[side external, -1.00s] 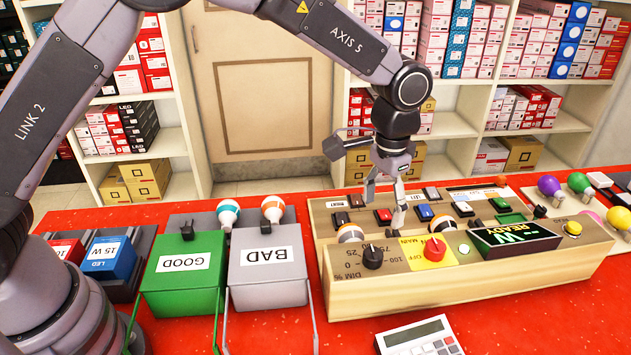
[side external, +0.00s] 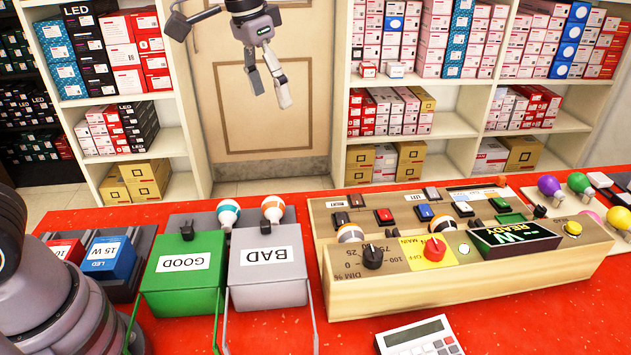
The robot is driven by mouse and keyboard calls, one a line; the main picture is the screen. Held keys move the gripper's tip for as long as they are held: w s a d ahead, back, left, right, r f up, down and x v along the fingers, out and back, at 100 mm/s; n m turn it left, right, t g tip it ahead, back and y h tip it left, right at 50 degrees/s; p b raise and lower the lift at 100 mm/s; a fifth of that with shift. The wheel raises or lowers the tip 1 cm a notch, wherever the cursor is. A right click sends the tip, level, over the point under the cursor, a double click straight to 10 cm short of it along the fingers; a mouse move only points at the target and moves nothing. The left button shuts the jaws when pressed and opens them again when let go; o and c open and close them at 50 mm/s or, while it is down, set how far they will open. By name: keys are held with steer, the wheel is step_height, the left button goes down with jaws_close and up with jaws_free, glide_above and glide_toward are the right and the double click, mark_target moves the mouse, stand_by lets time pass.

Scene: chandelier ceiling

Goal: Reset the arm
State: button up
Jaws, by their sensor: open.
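My gripper (side external: 281,94) hangs high at the top of the side view, in front of the beige door and well above the red table (side external: 270,331). Its fingers point down, stand apart and hold nothing. The wooden test console (side external: 470,285) stands on the table below and to the right of it. The console carries a red knob (side external: 434,249), a black dimmer knob (side external: 372,257), several rocker switches and a tilted display (side external: 515,237) reading READY. Most of my arm is out of the picture.
A green GOOD bin (side external: 183,290) and a grey BAD bin (side external: 268,290) stand left of the console, with two bulbs (side external: 228,212) (side external: 273,208) behind them. Coloured bulbs (side external: 549,186) stand at the right. A calculator (side external: 418,338) lies in front. The air around my gripper is clear.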

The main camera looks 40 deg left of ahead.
steer(key=s+a+n+t, duration=0.1)
steer(key=s+a, duration=0.5)
steer(key=s, duration=0.4)
steer(key=s+a+r+n+t, duration=0.1)
steer(key=s+a+t, duration=0.1)
steer(key=s+a, duration=0.5)
steer(key=s, duration=0.3)
steer(key=shift+s+n+y, duration=0.25)
steer(key=shift+n+y, duration=0.05)
steer(key=shift+y, duration=0.1)
steer(key=shift+r, duration=0.1)
